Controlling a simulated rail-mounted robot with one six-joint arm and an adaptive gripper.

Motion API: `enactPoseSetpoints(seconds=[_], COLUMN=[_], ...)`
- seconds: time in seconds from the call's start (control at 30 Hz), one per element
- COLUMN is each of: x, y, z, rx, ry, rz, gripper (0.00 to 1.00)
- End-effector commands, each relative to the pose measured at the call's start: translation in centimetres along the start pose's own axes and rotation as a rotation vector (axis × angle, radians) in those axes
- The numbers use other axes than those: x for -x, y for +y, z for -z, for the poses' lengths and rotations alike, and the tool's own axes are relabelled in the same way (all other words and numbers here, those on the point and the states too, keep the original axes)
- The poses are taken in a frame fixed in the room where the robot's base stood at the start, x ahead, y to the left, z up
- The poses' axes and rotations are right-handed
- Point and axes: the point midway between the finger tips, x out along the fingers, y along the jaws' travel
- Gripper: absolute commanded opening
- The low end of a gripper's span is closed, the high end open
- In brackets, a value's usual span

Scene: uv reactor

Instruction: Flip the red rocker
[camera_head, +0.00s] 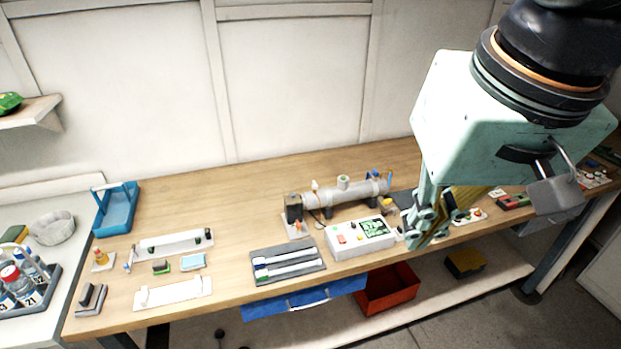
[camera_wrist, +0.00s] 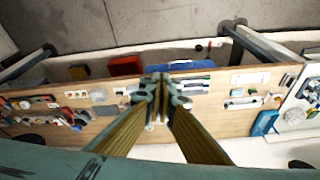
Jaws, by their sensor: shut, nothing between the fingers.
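A white control box (camera_head: 349,249) stands near the front edge of the bench in the head view. A small red rocker (camera_head: 341,239) is on the left of its top face, beside a green-lit display (camera_head: 374,227). Which way the rocker is tipped is too small to tell. My gripper (camera_head: 414,241) is just right of the box in the picture, pointing down, apart from the rocker. In the wrist view my gripper (camera_wrist: 162,88) has its fingers together and empty; the rocker cannot be made out there.
A grey cylindrical reactor (camera_head: 345,192) lies behind the box. A dark tray with white tubes (camera_head: 287,262) is to its left. A red bin (camera_head: 388,290) is below the bench. Small parts crowd the bench's right end; bare wood shows behind the tray.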

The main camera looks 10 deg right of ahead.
Motion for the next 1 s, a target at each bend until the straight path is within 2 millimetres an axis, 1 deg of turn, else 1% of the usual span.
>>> enactPoseSetpoints(seconds=[0.1,0.57,1.0], x=[-0.2,-1.9,-4.2], y=[-0.2,-0.8,-1.3], z=[1.2,5.6,9.5], rx=[-0.044,-0.224,-0.393], ry=[-0.013,-0.054,-0.092], rz=[-0.002,-0.013,-0.031], gripper=[0.00,0.00,0.00])
